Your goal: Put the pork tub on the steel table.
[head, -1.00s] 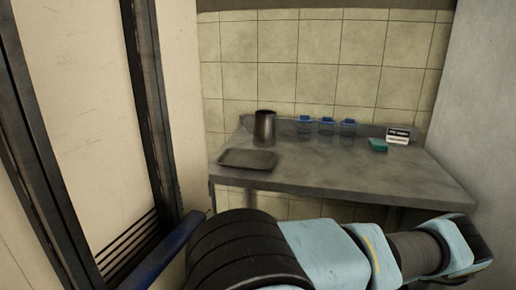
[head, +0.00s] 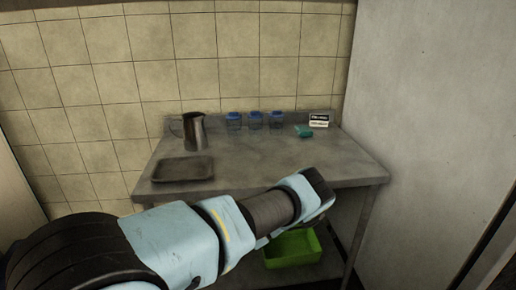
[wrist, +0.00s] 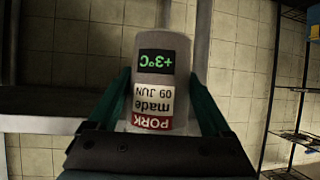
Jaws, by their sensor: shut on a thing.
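The pork tub (wrist: 152,75) is a pale, translucent tub with a black "+3°C" label and a red and white label reading PORK, made 09 JUN. It appears upside down in the wrist view. My gripper (wrist: 160,98) is shut on it, one finger on each side. In the head view the tub and fingers are hidden behind my arm's end. The steel table (head: 255,170) stands ahead against the tiled wall. My arm reaches across in front of its near edge.
On the table are a dark tray (head: 183,169) at front left, a metal jug (head: 195,132), several blue-lidded jars (head: 255,121), a teal item (head: 303,131) and a small sign (head: 319,120). The front middle and right are clear. A green crate (head: 293,250) sits below. A grey wall (head: 430,120) stands right.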

